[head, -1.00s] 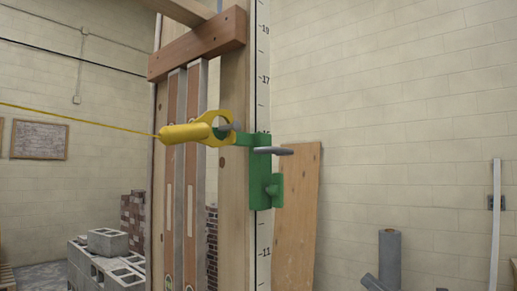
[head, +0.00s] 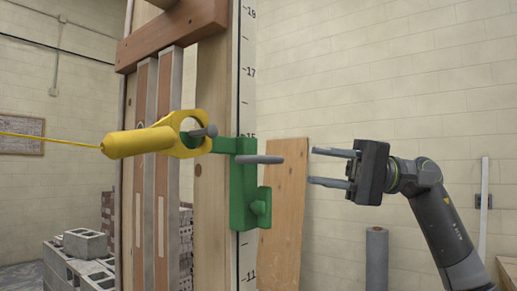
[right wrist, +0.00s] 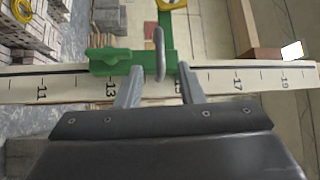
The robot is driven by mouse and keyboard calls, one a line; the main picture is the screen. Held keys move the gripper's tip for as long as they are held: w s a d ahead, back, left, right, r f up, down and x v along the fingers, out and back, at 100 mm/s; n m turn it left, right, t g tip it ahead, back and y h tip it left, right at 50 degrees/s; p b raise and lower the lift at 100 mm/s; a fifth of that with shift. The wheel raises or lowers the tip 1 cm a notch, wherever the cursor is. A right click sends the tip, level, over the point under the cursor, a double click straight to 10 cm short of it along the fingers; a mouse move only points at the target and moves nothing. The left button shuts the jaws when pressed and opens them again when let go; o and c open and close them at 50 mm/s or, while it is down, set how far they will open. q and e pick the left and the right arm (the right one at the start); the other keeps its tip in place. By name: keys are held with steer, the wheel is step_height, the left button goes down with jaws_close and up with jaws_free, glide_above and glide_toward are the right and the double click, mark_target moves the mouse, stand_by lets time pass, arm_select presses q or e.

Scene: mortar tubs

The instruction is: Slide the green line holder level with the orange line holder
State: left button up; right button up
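The green line holder (head: 243,195) sits on the numbered pole, its top near the 15 mark. A grey pin (head: 262,159) sticks out from its upper part and a green knob (head: 262,207) sits lower down. My right gripper (head: 312,166) is open and empty, to the right of the pin and apart from it in the head view. In the right wrist view the green holder (right wrist: 106,60) lies ahead, and its pin (right wrist: 159,52) shows between the two open fingers (right wrist: 157,84). I see no orange line holder. My left gripper is out of view.
A yellow line block (head: 145,141) with a taut yellow line hooks at the green holder's arm. The pole (head: 246,100) stands against a wooden frame. A plank (head: 287,200) leans on the wall behind. Grey blocks (head: 85,243) are stacked at lower left.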

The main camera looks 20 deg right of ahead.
mark_target(258, 158)
steer(key=a+p, duration=0.1)
steer(key=a, duration=0.2)
steer(key=w+a+r+p, duration=0.1)
steer(key=a, duration=0.2)
steer(key=a+p, duration=0.2)
steer(key=a, duration=0.2)
steer(key=shift+w+a+r, duration=0.1)
steer(key=shift+w+r, duration=0.05)
steer(key=shift+r, duration=0.1)
steer(key=shift+w+a+p, duration=0.15)
steer(key=shift+a+p, duration=0.15)
steer(key=shift+a, duration=0.4)
